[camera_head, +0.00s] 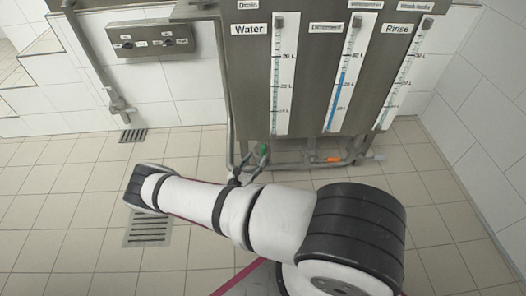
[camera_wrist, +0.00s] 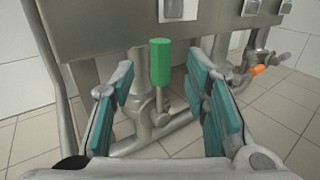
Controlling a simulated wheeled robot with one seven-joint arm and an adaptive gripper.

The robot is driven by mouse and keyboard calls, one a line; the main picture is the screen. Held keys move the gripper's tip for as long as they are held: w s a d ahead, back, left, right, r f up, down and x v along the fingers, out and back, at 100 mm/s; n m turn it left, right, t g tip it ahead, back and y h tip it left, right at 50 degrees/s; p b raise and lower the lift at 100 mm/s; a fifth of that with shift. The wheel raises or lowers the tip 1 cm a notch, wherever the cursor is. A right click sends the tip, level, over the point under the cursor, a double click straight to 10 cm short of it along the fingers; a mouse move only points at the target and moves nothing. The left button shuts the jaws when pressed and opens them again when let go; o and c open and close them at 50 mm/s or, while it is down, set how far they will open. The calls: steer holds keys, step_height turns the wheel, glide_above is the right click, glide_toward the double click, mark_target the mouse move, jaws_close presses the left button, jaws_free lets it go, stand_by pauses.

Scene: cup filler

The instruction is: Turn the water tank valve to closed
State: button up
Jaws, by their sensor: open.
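The water tank (camera_head: 250,75) is a grey metal section labelled "Water" with a level gauge, in the head view. Below it is a valve with a green handle (camera_head: 263,149). In the wrist view the green handle (camera_wrist: 160,61) stands upright on its stem above a grey pipe. My gripper (camera_wrist: 167,95) is open, its teal-padded fingers to the left and right of the handle in the picture. I see no contact between the pads and the handle. In the head view my gripper (camera_head: 252,162) shows small and dark just beside the green handle.
An orange valve handle (camera_wrist: 258,69) sits on the pipework to the right. A grey control box (camera_head: 151,40) is on the tiled wall at left. Floor drains (camera_head: 148,227) lie in the tiled floor. The tank's underside (camera_wrist: 120,45) is close above the pipes.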

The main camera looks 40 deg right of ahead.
mark_target(261, 152)
steer(key=b+x, duration=0.1)
steer(key=x, duration=0.5)
steer(key=shift+d, duration=0.2)
jaws_close()
